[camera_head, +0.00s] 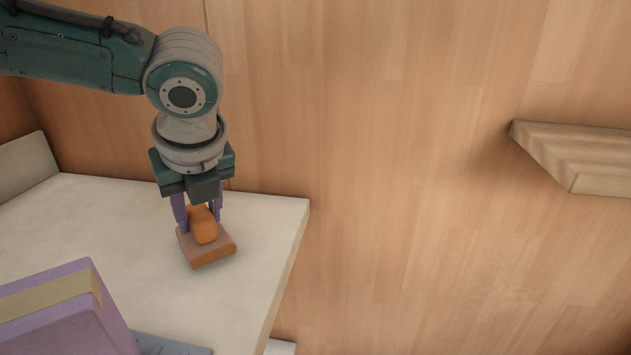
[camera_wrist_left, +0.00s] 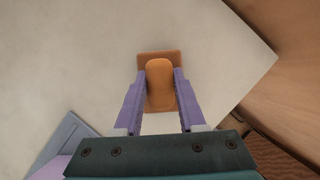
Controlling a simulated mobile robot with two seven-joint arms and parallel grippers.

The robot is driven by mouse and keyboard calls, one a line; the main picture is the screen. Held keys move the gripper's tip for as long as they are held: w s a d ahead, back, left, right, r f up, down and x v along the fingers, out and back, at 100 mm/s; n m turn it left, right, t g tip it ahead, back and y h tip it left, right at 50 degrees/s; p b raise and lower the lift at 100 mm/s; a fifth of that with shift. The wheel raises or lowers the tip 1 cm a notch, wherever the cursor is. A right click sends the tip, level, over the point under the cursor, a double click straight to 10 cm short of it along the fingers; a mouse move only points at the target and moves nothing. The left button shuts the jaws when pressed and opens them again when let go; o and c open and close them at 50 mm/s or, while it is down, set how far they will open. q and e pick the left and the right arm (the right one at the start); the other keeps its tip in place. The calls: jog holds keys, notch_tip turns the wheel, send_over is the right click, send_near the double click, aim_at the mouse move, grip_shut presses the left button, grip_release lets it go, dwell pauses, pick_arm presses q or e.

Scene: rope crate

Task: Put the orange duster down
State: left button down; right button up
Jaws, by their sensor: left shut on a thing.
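The orange duster (camera_head: 208,249) has a flat brownish-orange base and a rounded orange grip on top. My left gripper (camera_head: 203,218) points down from above, shut on the duster's grip with one purple finger on each side. The left wrist view also shows the duster (camera_wrist_left: 160,85) between the fingers of my left gripper (camera_wrist_left: 160,80). The duster is over the pale tabletop (camera_head: 274,222), near its right edge. I cannot tell for certain whether its base touches the surface. My right gripper is not in view.
A purple box with a tan band (camera_head: 70,315) stands at the front left. A flat blue-grey thing (camera_head: 172,344) lies beside it and shows in the left wrist view (camera_wrist_left: 66,143). A wooden ledge (camera_head: 580,160) juts out at the right. Tabletop around the duster is clear.

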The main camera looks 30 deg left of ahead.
pick_arm(q)
jog(key=shift+f, duration=0.2)
jog(key=c, duration=0.5)
grip_release()
jog(key=p+v, duration=0.2)
jog(key=v, duration=1)
jog(key=shift+p, duration=0.3)
jog(key=shift+r, duration=0.1)
